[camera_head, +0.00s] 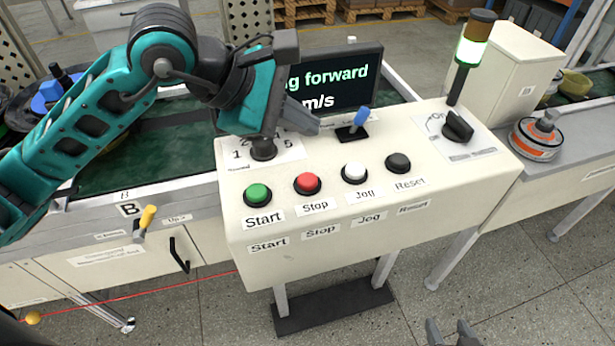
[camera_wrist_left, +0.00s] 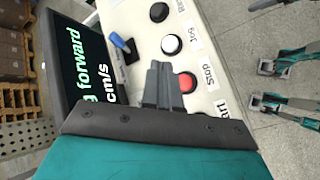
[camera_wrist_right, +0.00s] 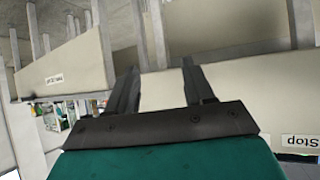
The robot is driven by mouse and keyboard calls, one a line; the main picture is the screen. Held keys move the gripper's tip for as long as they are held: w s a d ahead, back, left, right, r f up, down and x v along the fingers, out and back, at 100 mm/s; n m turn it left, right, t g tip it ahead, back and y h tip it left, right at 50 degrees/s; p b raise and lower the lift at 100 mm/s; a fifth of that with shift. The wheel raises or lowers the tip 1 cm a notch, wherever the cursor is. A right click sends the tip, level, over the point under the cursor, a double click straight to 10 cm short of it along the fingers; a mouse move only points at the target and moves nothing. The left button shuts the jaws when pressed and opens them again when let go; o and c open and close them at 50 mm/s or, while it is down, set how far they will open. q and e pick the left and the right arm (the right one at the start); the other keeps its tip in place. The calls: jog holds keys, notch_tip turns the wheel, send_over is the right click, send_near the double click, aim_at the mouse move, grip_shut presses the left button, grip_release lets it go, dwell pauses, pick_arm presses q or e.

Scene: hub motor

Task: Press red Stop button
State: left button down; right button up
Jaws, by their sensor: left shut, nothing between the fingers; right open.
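The red Stop button (camera_head: 307,183) sits on the cream control panel (camera_head: 440,205), between the green Start button (camera_head: 257,195) and the white Jog button (camera_head: 354,172). My left gripper (camera_head: 308,126) is shut and empty, above the panel behind the red button and apart from it in the head view. In the left wrist view the red button (camera_wrist_left: 186,83) shows just right of the left fingertips (camera_wrist_left: 160,68), partly hidden by them. My right gripper (camera_head: 453,332) is open and empty, low in front of the panel; its spread fingers (camera_wrist_right: 160,80) show in the right wrist view.
A black Reset button (camera_head: 398,162), a rotary speed knob (camera_head: 262,149), a blue-tipped lever (camera_head: 359,120) and a black rotary switch (camera_head: 458,126) are also on the panel. A screen (camera_head: 335,82) reading "g forward" stands behind. A lit signal lamp (camera_head: 472,48) rises at the right.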

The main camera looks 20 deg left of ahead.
aim_at(302, 181)
pick_arm(q)
notch_tip(302, 181, down, 7)
jog(key=b, duration=0.4)
jog(key=shift+f+b, duration=0.15)
jog(key=shift+b, duration=0.2)
jog(key=shift+f, duration=0.2)
jog(key=shift+b, duration=0.35)
dwell(1.0)
jog(key=shift+f+b, duration=0.45)
jog(key=shift+b, duration=0.15)
